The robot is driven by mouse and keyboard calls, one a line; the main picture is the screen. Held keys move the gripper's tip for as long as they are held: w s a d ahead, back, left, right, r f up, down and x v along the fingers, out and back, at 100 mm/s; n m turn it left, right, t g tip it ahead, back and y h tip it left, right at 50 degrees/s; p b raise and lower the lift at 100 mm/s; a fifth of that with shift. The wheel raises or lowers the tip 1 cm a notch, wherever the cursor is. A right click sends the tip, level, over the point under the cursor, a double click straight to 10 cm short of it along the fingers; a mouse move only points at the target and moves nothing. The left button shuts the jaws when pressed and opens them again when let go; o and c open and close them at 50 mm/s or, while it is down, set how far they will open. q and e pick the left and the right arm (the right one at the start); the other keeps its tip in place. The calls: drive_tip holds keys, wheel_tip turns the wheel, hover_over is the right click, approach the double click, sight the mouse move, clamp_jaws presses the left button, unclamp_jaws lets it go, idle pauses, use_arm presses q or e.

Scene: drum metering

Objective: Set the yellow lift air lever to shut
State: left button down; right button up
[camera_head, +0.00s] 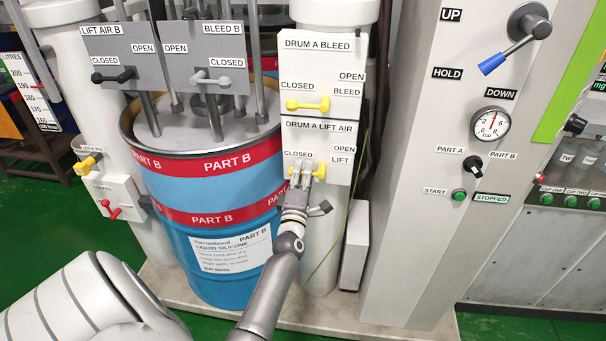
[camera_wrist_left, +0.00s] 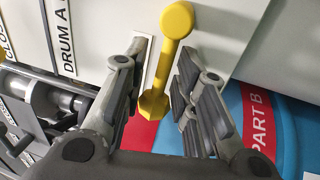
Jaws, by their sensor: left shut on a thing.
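The yellow lift air lever (camera_head: 320,170) is on the white drum A lift air panel (camera_head: 338,139), under the CLOSED label (camera_head: 297,154). It lies about level, its handle end to the left on the CLOSED side. My left gripper (camera_head: 306,171) is at the lever, its fingers hiding the lever's middle. My right gripper is not in view.
A second yellow lever (camera_head: 308,104) is on the bleed panel just above, pointing to CLOSED. The blue and red PART B drum (camera_head: 222,250) stands close on the left. A grey control column (camera_head: 425,210) with a gauge (camera_head: 490,124) stands on the right.

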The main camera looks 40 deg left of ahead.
use_arm(q)
drive_tip(key=shift+w+d, duration=0.1)
idle(0.3)
drive_tip(key=c, duration=1.6)
unclamp_jaws()
drive_tip(key=shift+o, duration=0.4)
drive_tip(key=shift+w+f, duration=0.1)
drive_tip(key=shift+w, duration=0.1)
drive_tip(key=v, duration=1.2)
